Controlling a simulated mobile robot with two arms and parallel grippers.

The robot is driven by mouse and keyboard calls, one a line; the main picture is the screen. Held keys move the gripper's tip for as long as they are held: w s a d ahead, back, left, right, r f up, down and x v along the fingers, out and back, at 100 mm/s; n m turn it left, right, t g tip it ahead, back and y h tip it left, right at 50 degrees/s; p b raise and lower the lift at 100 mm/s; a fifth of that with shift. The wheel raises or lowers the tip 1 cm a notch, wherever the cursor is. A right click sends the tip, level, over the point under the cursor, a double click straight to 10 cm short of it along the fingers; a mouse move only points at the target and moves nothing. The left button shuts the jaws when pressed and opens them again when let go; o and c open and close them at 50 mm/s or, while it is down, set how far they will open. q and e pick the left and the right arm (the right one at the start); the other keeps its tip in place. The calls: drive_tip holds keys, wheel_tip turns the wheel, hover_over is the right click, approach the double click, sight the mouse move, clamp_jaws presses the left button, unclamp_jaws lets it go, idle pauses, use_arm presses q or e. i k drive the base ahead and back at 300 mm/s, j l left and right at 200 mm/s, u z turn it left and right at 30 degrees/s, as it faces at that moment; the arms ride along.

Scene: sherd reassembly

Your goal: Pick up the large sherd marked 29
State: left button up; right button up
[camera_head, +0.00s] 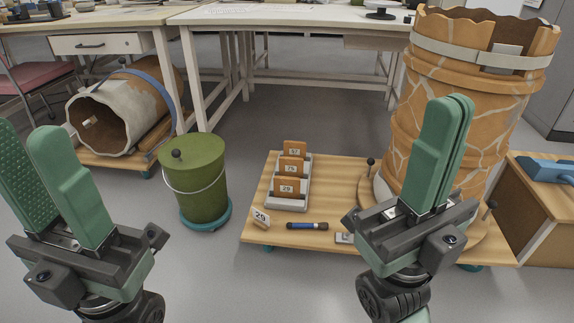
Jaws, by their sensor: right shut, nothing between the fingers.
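An orange sherd (288,187) with a white label reading 29 stands in the front slot of a pale rack (290,204) on a low wooden platform. A small white card (261,217), also reading 29, stands at the platform's left front edge. My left gripper (27,135) is at the left of the view, its fingers apart with nothing between them, far from the sherd. My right gripper (453,102) points up in front of the large vessel, right of the rack. Its fingers are together and empty.
Two more sherds, labelled 75 (291,167) and 57 (294,148), stand behind in the rack. A large cracked vessel (485,75) stands on the platform (332,175). A blue-handled tool (307,226) lies in front of the rack. A green bucket (196,180) stands to the left.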

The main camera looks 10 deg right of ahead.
sight(285, 188)
drive_tip(key=i+j, duration=0.1)
drive_tip(key=i, duration=0.65)
drive_tip(key=i+z, duration=0.1)
drive_tip(key=i, duration=0.65)
